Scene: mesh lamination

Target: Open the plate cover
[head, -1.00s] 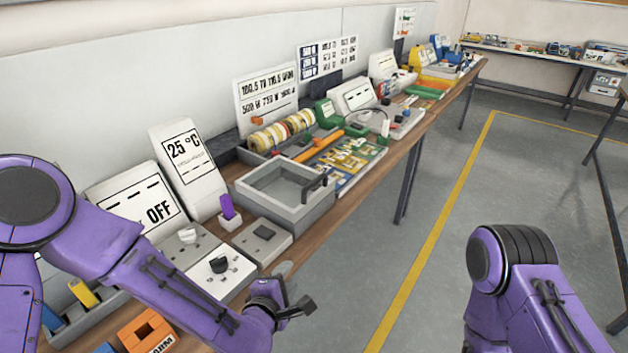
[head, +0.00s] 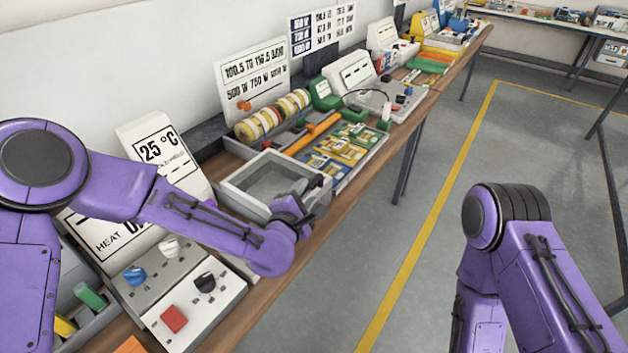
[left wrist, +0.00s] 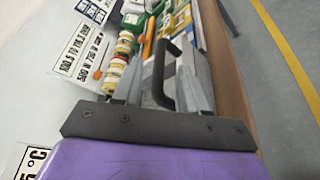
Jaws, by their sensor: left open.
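The plate cover (head: 262,177) is the light grey, shallow rectangular top of a box unit on the bench, with a recessed grey panel. It lies flat and looks closed. Its black arched handle (left wrist: 160,72) shows in the left wrist view, in the space between the finger areas. My left gripper (head: 312,198) is open at the cover's front right corner, beside the handle, which it largely hides in the head view. Whether the fingers touch the handle I cannot tell. My right arm shows at the right; its gripper is out of view.
A panel with knobs and a red button (head: 174,319) is on the near bench. A 25 °C sign (head: 158,150) stands behind my left arm. Tape rolls (head: 272,115) and an orange bar (head: 313,133) lie beyond the cover. The floor to the right is clear.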

